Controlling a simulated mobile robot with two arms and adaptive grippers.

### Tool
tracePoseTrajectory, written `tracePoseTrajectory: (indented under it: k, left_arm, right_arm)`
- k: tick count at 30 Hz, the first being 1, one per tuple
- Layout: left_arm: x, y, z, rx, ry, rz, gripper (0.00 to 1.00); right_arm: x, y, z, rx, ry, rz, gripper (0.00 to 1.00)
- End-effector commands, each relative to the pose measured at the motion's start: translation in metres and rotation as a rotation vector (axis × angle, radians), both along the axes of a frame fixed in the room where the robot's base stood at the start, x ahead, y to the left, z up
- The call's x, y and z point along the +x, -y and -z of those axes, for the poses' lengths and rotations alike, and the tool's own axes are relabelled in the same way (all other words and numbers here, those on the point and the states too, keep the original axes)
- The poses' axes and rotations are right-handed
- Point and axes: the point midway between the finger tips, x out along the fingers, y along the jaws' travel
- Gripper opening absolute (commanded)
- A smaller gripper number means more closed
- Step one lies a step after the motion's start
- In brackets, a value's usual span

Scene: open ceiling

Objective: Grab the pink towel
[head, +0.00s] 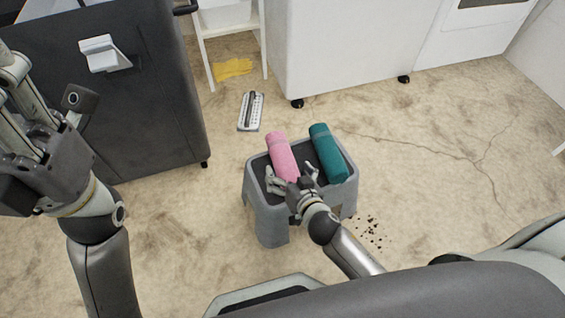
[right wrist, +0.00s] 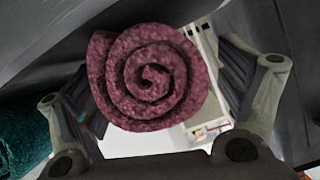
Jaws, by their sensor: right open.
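The pink towel (head: 282,153) is a tight roll lying on a grey step stool (head: 268,222) in the head view. My right gripper (head: 291,174) is open at the towel's near end, with one finger on each side. In the right wrist view the towel's spiral end (right wrist: 152,78) is between the two open fingers (right wrist: 155,95), with gaps visible beside it. A teal rolled towel (head: 328,153) lies to its right on the stool; its edge shows in the right wrist view (right wrist: 22,135). My left gripper (head: 45,150) is raised at the left, away from the stool; its jaw opening is unclear.
A dark cabinet (head: 150,120) stands at the left and a white cabinet (head: 340,50) behind. A white grater-like item (head: 251,111) lies on the floor behind the stool. A yellow cloth (head: 232,69) lies by a white shelf. Dark crumbs (head: 370,232) are scattered right of the stool.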

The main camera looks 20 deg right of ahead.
Motion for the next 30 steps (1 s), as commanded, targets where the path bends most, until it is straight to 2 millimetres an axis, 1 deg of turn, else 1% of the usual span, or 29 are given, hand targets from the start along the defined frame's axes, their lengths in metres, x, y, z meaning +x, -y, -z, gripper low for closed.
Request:
tracePoseTrajectory:
  k: [5, 6, 15, 18, 26, 30]
  left_arm:
    - [-0.0001, 0.0, -0.0007, 0.0, 0.0, 0.0, 0.4]
    - [-0.0001, 0.0, -0.0006, 0.0, 0.0, 0.0, 0.4]
    - [-0.0003, 0.0002, -0.0007, 0.0, 0.001, 0.0, 0.4]
    - [-0.0004, 0.0002, -0.0007, 0.0, 0.001, 0.0, 0.4]
    - [-0.0005, 0.0001, -0.0015, -0.001, 0.002, 0.001, 0.4]
    - [-0.0017, -0.0004, -0.0048, -0.003, 0.005, 0.001, 0.4]
  right_arm:
    - [0.0, -0.0001, -0.0004, 0.0, -0.001, 0.0, 0.9]
    - [0.0, -0.0001, -0.0004, 0.0, 0.0, 0.0, 0.88]
    - [-0.0002, 0.0, -0.0003, 0.0, 0.0, 0.0, 0.49]
    - [0.0001, -0.0001, -0.0009, 0.0, 0.001, 0.0, 0.38]
    - [0.0001, -0.0001, -0.0018, 0.0, 0.001, 0.0, 0.38]
    - [0.0001, -0.0001, -0.0065, 0.001, 0.001, 0.001, 0.38]
